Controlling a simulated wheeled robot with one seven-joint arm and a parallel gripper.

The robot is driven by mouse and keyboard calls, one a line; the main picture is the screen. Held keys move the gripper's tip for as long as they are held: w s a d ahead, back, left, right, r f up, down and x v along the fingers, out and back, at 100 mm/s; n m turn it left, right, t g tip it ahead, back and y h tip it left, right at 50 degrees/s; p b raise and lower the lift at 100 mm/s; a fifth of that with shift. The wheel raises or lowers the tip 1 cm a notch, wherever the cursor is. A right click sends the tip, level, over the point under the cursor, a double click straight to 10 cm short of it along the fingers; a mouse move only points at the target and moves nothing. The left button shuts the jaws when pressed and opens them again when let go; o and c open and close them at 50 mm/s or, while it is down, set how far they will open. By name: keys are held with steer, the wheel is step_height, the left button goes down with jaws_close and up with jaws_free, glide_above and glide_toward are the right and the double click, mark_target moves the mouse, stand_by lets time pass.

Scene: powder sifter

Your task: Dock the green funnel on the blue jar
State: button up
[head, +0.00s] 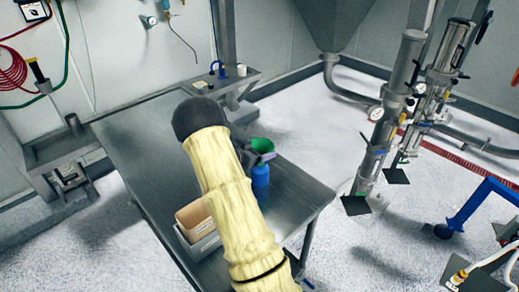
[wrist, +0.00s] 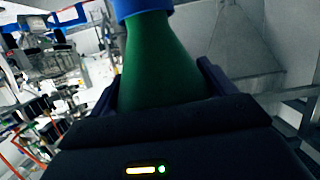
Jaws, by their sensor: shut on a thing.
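The green funnel (head: 262,145) is just above the blue jar (head: 260,182) on the steel table, wide end up. In the wrist view the funnel (wrist: 155,60) fills the middle, and its narrow end meets the blue rim of the jar (wrist: 143,7) at the top edge. The spout tip is hidden by that rim; how deep it sits I cannot tell. My gripper (wrist: 158,88) is shut on the funnel, with a dark finger on each side. In the head view my pale-sleeved arm hides the left part of the jar and most of the gripper.
The steel table (head: 135,135) has free room at its far left. A tan box in a grey tray (head: 205,245) lies left of my arm. A side shelf holds a white cup (head: 241,70) and a blue item (head: 217,68). Metal cylinders (head: 385,120) stand at right.

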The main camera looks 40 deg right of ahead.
steer(key=shift+f+b, duration=0.3)
steer(key=shift+f, duration=0.3)
steer(key=o, duration=0.7)
steer(key=p+v, duration=0.4)
steer(key=v, duration=0.7)
stand_by(0.5)
stand_by(0.7)
